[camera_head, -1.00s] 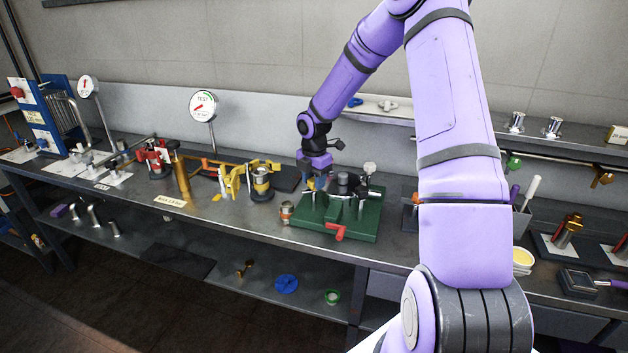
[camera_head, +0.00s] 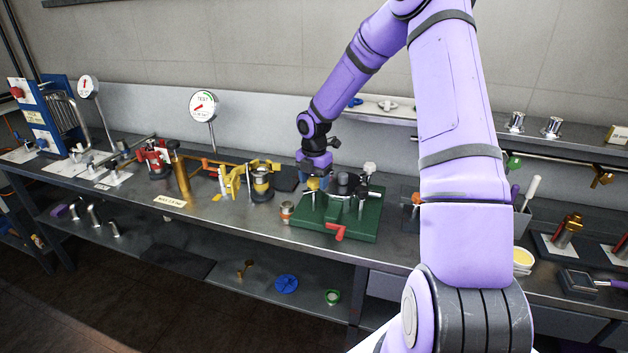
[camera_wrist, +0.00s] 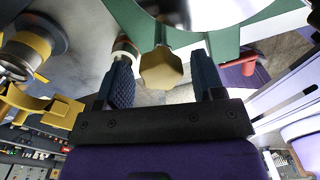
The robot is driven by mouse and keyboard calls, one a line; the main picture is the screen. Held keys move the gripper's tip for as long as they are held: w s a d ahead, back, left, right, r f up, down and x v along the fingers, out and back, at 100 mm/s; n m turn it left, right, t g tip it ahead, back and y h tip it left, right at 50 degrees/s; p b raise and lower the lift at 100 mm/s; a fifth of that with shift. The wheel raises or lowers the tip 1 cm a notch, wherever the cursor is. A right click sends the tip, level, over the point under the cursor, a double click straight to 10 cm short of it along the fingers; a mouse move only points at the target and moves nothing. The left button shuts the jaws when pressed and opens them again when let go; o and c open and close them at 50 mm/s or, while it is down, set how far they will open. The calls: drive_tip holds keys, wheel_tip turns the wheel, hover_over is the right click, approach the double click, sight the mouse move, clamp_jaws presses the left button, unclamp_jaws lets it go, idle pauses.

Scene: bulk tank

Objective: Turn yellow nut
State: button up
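The yellow nut (camera_wrist: 162,68) has a faceted body and shows in the wrist view in front of a green fixture (camera_wrist: 188,38). My gripper (camera_wrist: 161,60) is open, with one dark blue finger on each side of the nut. A gap shows between the nut and each finger, so neither seems to touch it. In the head view my gripper (camera_head: 316,180) points down over the left back part of the green fixture (camera_head: 358,232). Yellow shows just under it, but the nut is mostly hidden there.
A red handle (camera_head: 335,231) sits at the fixture's front. A small can (camera_head: 287,212) stands left of the fixture. A yellow clamp and canister (camera_head: 261,181) stand further left. Bare bench lies in front of the canister. A rack with a white-handled tool (camera_head: 530,190) is at the right.

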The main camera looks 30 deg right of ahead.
sight(314, 180)
wheel_tip(314, 180, up, 11)
idle(0.8)
drive_tip(key=shift+f, duration=0.1)
drive_tip(key=s+a+r+m+t+h, duration=0.1)
drive_tip(key=s+a+r+m, duration=0.45)
drive_tip(key=s+r, duration=0.25)
drive_tip(key=s+a+r+m+t+h, duration=0.1)
drive_tip(key=s+a+r+m, duration=0.45)
drive_tip(key=s+r, duration=0.25)
drive_tip(key=s+a+r+m+t+y, duration=0.1)
drive_tip(key=s+a+r+m, duration=0.1)
drive_tip(key=s+m, duration=0.4)
drive_tip(key=s+a+r+m+t+y, duration=0.1)
drive_tip(key=s+m, duration=0.4)
drive_tip(key=s, duration=0.7)
drive_tip(key=shift+s+a+r+m+t, duration=0.25)
drive_tip(key=shift+a+r+m+t, duration=0.2)
drive_tip(key=shift+a+t, duration=0.2)
